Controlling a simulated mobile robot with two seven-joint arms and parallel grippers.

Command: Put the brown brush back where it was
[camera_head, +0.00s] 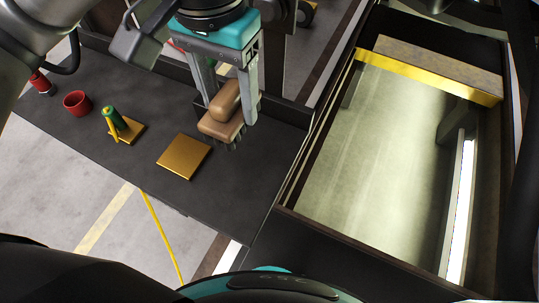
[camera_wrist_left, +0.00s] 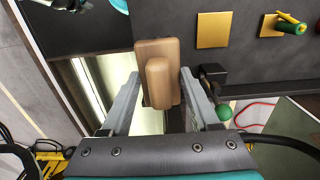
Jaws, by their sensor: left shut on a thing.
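The brown brush (camera_head: 221,124) has a tan block, a raised handle and dark bristles pointing down. My left gripper (camera_head: 228,108) is shut on it and holds it over the dark bench top (camera_head: 225,178), right of an empty square yellow pad (camera_head: 183,157). I cannot tell how high the bristles are above the bench. In the left wrist view the brush (camera_wrist_left: 157,58) sits between the fingers of my left gripper (camera_wrist_left: 157,84), and the yellow pad (camera_wrist_left: 212,30) lies to the right, clear of it. My right gripper is not in view.
A green-and-yellow tool (camera_head: 112,120) stands on another yellow pad (camera_head: 131,131). A red cup (camera_head: 76,102) and a red item (camera_head: 40,84) are farther left. A deep opening with a yellow edge (camera_head: 430,75) lies right of the bench.

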